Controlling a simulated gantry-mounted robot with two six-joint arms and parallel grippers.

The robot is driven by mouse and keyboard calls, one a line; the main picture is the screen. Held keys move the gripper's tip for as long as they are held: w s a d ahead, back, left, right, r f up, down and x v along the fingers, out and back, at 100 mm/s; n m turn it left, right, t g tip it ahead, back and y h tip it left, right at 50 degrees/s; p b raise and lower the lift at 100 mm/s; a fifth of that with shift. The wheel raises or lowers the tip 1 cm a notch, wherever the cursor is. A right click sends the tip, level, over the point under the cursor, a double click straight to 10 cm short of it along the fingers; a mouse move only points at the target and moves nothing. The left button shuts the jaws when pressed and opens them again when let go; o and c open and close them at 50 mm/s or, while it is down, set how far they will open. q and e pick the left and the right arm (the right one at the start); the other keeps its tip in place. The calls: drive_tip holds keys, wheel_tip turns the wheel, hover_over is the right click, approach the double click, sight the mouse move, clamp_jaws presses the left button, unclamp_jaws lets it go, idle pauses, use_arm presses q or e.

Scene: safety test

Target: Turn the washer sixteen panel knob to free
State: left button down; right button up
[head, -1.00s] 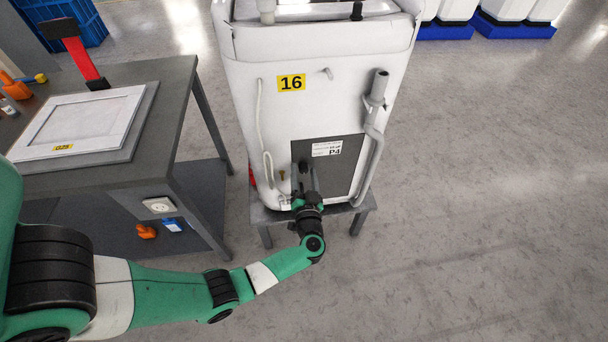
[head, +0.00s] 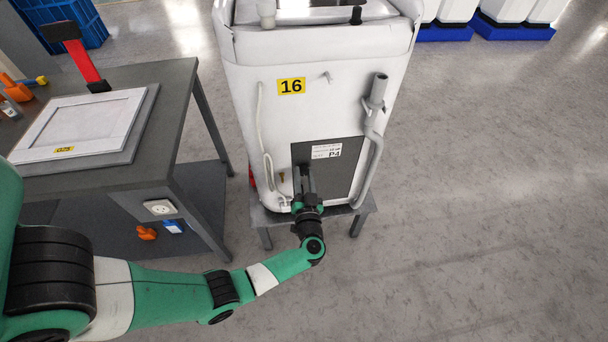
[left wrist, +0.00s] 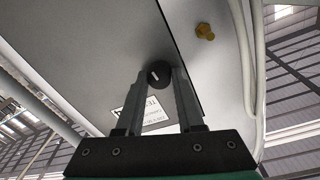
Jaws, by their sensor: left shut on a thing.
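Washer sixteen (head: 335,112) stands upright with its yellow "16" label (head: 291,86) facing me. A dark grey panel (head: 345,182) marked P4 is on its lower face. The small round black knob (left wrist: 159,74) has a white pointer mark and shows in the left wrist view. In the left wrist view, the gripper's two fingers (left wrist: 168,84) are shut on the knob, one on each side. My right gripper is not in view.
A brass fitting (left wrist: 205,31) sits beside the panel. A grey drain hose (head: 371,150) runs down the washer's right side, a pale cord (head: 262,130) down its left. The washer rests on a low grey stand (head: 358,211). A workbench (head: 165,100) is at left; floor at right is clear.

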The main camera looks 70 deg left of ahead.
use_arm(q)
drive_tip(key=n, duration=0.3)
drive_tip(key=shift+p, duration=0.4)
drive_tip(key=n, duration=0.4)
drive_tip(key=shift+f+y, duration=0.1)
drive_tip(key=shift+y, duration=0.2)
drive_tip(key=n+b, duration=0.1)
drive_tip(key=n, duration=0.3)
drive_tip(key=shift+n+g, duration=0.3)
drive_tip(key=shift+n, duration=0.1)
drive_tip(key=n+b, duration=0.1)
drive_tip(key=n, duration=0.4)
drive_tip(key=shift+f+y+b, duration=0.1)
drive_tip(key=shift+y+b, duration=0.2)
drive_tip(key=shift+n, duration=0.5)
drive_tip(key=c, duration=0.5)
unclamp_jaws()
drive_tip(key=shift+d, duration=0.15)
